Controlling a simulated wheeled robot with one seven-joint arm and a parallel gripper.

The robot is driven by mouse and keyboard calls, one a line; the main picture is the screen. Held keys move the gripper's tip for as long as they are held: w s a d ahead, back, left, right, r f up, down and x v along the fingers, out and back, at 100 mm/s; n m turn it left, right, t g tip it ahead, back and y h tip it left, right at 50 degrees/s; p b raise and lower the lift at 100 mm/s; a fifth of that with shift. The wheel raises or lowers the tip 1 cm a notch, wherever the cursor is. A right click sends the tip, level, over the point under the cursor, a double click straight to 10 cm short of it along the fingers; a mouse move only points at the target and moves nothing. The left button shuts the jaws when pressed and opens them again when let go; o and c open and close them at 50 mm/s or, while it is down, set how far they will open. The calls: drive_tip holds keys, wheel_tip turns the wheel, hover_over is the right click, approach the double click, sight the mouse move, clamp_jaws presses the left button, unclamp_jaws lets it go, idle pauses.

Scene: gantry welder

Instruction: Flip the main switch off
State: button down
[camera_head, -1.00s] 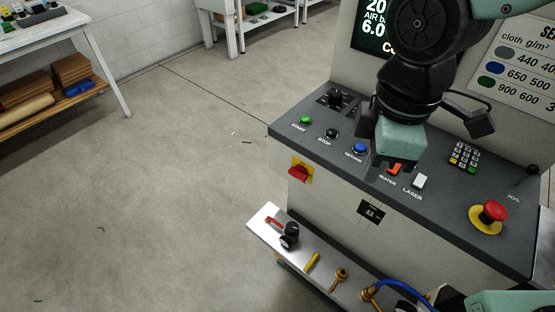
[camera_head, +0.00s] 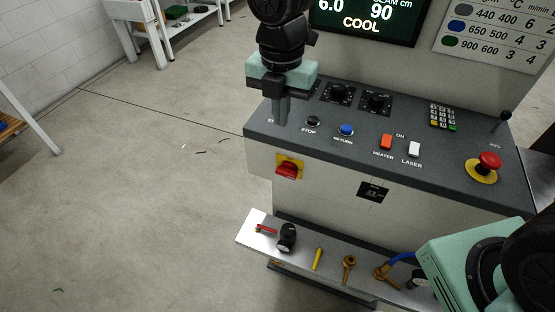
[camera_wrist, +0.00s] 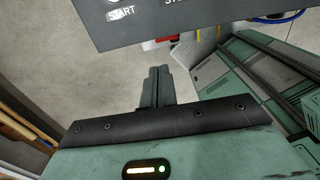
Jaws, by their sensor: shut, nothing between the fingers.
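The main switch (camera_head: 288,169) is a red rotary handle on a yellow plate on the front face of the console, below the left end of the control panel. The handle looks slanted a little off level. My gripper (camera_head: 281,120) points down at the panel's left end, above and slightly left of the switch, and hides the START button. Its fingers are together and empty, apart from the switch. In the wrist view the closed fingers (camera_wrist: 159,72) point toward the console edge. A small red part (camera_wrist: 166,39) shows beyond them; I cannot tell if it is the switch.
The sloped panel (camera_head: 270,133) carries black knobs, buttons, orange and white rockers, a keypad and a red emergency stop (camera_head: 489,161). A lower shelf (camera_head: 333,259) holds small tools and fittings. Open floor (camera_head: 150,200) lies to the left.

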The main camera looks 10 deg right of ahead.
sight(277, 169)
wheel_tip(277, 169, down, 14)
drive_tip(key=shift+r+p, duration=0.1)
drive_tip(key=shift+p, duration=0.25)
drive_tip(key=shift+a, duration=0.1)
idle(0.4)
drive_tip(key=shift+w+a+f+p, duration=0.3)
drive_tip(key=shift+f+p, duration=0.05)
drive_tip(key=shift+f, duration=0.05)
drive_tip(key=shift+s+d+r, duration=0.1)
drive_tip(key=shift+s+d+r+p, duration=0.2)
drive_tip(key=shift+s+d+p, duration=0.2)
drive_tip(key=shift+d, duration=0.15)
drive_tip(key=shift+r, duration=0.1)
